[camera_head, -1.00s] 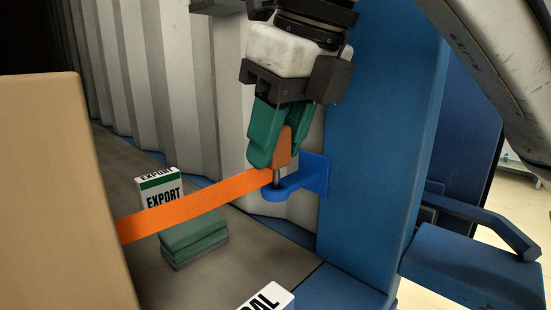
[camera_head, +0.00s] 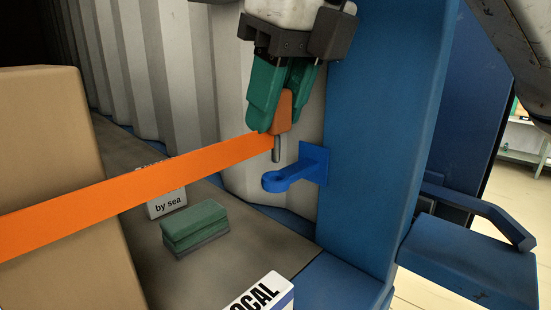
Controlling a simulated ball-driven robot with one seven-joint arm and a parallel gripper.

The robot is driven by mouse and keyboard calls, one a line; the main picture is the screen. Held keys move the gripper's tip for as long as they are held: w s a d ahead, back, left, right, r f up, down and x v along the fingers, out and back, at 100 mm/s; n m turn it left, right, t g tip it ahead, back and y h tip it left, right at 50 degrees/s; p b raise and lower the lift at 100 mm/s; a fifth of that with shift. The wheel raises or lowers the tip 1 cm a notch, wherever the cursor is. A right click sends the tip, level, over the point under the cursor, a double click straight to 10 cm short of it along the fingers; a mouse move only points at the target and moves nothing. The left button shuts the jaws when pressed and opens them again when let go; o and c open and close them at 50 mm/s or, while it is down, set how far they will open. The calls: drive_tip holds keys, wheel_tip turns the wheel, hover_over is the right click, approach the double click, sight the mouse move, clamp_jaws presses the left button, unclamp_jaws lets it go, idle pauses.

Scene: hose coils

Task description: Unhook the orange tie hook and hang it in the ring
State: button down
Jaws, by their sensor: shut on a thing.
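The orange tie hook (camera_head: 282,113) is an orange block with a grey pin (camera_head: 277,150) pointing down. My gripper (camera_head: 270,112), with green fingers, is shut on the orange block from above. An orange strap (camera_head: 140,185) runs from the hook down to the left, across the front of a cardboard box. The blue ring (camera_head: 275,182) juts left from a plate on the blue post. The pin hangs upright above the ring, with a small gap between its tip and the ring.
The cardboard box (camera_head: 50,115) stands at the left. A green stack (camera_head: 194,225) and a "by sea" card (camera_head: 166,204) sit on the floor below the strap. The blue post (camera_head: 375,150) is close on the right.

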drive_tip(key=shift+r, duration=2.9)
